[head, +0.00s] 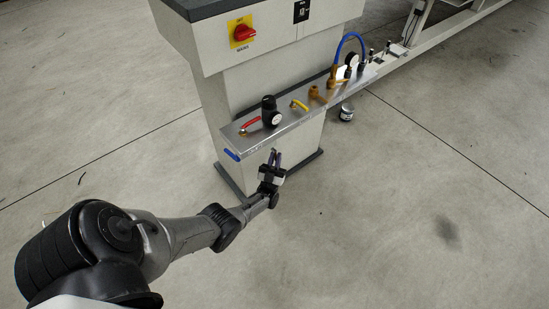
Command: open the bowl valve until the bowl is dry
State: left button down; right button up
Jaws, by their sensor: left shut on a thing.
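My left gripper (274,157) reaches up to just below the front edge of the metal shelf (300,119), under the black filter unit (269,106). It is shut on a small part there, which by its place seems to be the bowl valve. The fingers hide most of that part, and its turn position cannot be told. The bowl itself is not clearly visible, so whether it holds water cannot be told. A round gauge (276,119) faces out from the filter unit. My right gripper is not in view.
The shelf carries a red-handled valve (250,124), a yellow-handled valve (299,104), brass fittings (317,95) and a blue hose (347,40). A blue handle (232,155) sits at its left end. The floor in front is clear.

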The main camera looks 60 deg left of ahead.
pick_arm(q)
jog(key=shift+w, duration=0.1)
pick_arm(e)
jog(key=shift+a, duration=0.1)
pick_arm(q)
jog(key=c, duration=1.6)
grip_release()
jog(key=o, duration=0.4)
jog(key=shift+w+d, duration=0.1)
jog(key=shift+d, duration=0.05)
jog(key=shift+c, duration=0.2)
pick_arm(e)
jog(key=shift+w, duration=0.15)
